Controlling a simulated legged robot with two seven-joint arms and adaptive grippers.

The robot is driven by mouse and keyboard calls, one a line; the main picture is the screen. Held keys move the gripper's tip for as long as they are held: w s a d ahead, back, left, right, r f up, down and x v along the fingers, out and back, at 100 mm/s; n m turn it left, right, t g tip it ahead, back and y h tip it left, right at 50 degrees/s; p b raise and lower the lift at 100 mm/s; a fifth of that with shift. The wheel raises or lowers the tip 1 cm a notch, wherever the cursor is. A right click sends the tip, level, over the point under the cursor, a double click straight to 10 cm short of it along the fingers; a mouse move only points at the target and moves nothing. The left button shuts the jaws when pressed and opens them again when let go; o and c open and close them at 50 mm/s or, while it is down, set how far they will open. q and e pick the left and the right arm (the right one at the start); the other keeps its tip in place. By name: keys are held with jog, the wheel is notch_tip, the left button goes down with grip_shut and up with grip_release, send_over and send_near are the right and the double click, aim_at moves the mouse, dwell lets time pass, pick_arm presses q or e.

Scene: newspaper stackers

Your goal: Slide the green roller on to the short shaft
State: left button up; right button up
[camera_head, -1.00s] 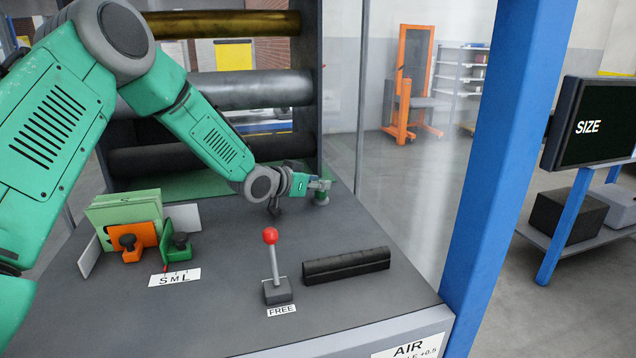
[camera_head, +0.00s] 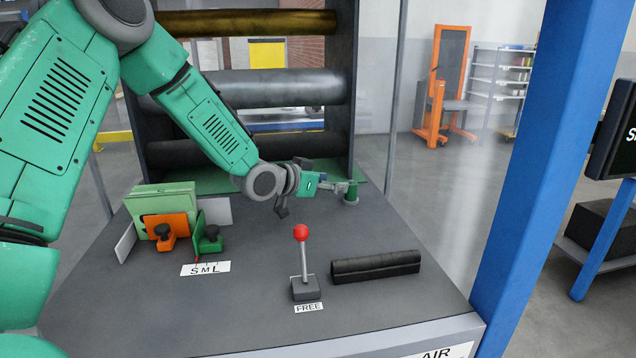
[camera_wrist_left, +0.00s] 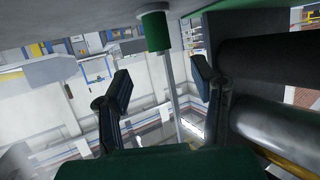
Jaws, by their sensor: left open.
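A small green roller (camera_head: 352,191) stands upright at the back right of the grey bench, with a grey part at its foot. In the left wrist view the green roller (camera_wrist_left: 155,32) is at the top, beyond the fingers. My left gripper (camera_head: 338,187) reaches in from the left at the roller's height, fingertips close beside it. In the left wrist view its two dark fingers (camera_wrist_left: 162,78) are spread apart with nothing between them. I cannot make out the short shaft; the roller's inside is hidden. My right gripper is not in view.
A red-knobbed lever (camera_head: 302,255) marked FREE and a black ridged block (camera_head: 376,266) stand in front. Green and orange plates (camera_head: 165,220) are at the left. A rack with long rolls (camera_head: 250,90) rises behind. A blue post (camera_head: 530,160) stands at the right.

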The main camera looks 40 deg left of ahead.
pick_arm(q)
jog(key=shift+v, duration=2.65)
jog(key=shift+f, duration=0.1)
jog(key=shift+d, duration=0.1)
